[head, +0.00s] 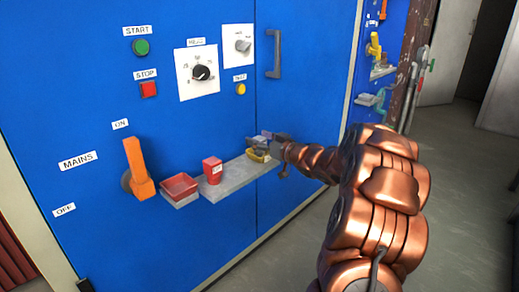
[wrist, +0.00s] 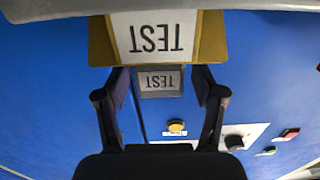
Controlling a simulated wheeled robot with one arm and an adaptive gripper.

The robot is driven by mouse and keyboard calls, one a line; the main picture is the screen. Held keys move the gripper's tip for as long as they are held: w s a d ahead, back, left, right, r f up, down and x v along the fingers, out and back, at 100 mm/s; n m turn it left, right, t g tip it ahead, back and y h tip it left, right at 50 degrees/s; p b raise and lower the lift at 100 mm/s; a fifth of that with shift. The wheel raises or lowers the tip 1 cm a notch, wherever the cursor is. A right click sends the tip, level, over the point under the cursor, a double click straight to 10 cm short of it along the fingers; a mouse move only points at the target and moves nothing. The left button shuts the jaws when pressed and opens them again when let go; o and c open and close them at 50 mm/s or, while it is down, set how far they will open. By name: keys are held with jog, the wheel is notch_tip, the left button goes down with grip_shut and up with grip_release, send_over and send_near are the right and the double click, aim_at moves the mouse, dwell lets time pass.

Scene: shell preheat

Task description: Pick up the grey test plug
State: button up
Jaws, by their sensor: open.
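The grey test plug (wrist: 160,82) shows in the wrist view as a small grey block with a TEST label, upside down in the picture. It lies between the two fingers of my gripper (wrist: 161,90), with a gap visible on each side. My gripper is open. A yellow holder (wrist: 100,42) with a larger TEST label is just beyond the plug. In the head view, my gripper (head: 272,143) is at the right end of the shelf, by the yellow holder (head: 258,157). The gripper partly hides the plug there.
An orange mains lever (head: 138,168) sticks out at left. A cabinet handle (head: 273,55) and a yellow button (head: 241,89) are above. Open floor lies at right.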

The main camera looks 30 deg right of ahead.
jog(key=shift+c, duration=0.2)
grip_shut()
dwell(0.4)
jog(key=shift+r, duration=0.15)
